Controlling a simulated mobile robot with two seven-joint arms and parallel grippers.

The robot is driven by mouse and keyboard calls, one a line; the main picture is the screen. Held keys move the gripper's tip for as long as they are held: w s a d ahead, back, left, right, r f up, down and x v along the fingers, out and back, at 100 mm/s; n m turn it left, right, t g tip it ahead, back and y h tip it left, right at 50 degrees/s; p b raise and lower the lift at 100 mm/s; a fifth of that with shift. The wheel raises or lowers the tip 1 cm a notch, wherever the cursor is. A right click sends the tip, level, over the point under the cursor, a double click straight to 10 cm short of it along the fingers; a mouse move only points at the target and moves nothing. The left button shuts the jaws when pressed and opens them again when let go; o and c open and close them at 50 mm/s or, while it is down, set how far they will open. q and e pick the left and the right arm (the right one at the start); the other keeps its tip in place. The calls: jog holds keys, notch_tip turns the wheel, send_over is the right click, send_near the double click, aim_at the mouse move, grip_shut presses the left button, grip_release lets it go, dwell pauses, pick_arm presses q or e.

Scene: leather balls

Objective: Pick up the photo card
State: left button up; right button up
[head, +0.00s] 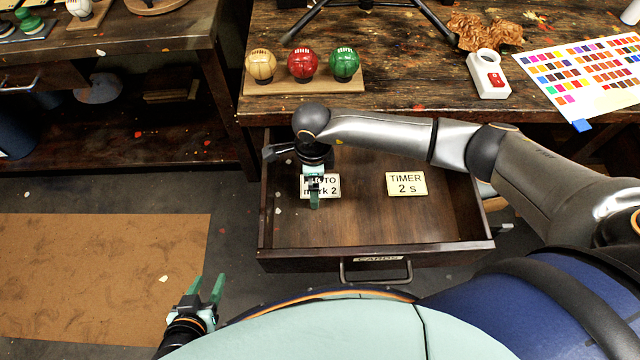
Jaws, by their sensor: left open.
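The photo card (332,186) is a small cream label lying in the open drawer (420,230), left of its middle. Its text reads "...TO" and "...k 2", the left part hidden by my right gripper. My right gripper (314,203) points down over the card's left part. I cannot tell whether its fingers touch the card or are apart. My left gripper (205,287) is open and empty, low at the left outside the drawer, its two green fingers spread. A second cream card, the timer card (406,184) marked "TIMER 2 s", lies to the right in the drawer.
Above the drawer is the workbench (420,80) with cream, red and green leather balls (303,65) on a board, a white device with a red switch (489,76) and a colour chart (590,75). A drawer handle (376,275) faces me. Floor is open at left.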

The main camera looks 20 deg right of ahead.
jog(key=shift+c, duration=0.2)
jog(key=c, duration=1.2)
jog(key=shift+r, duration=0.2)
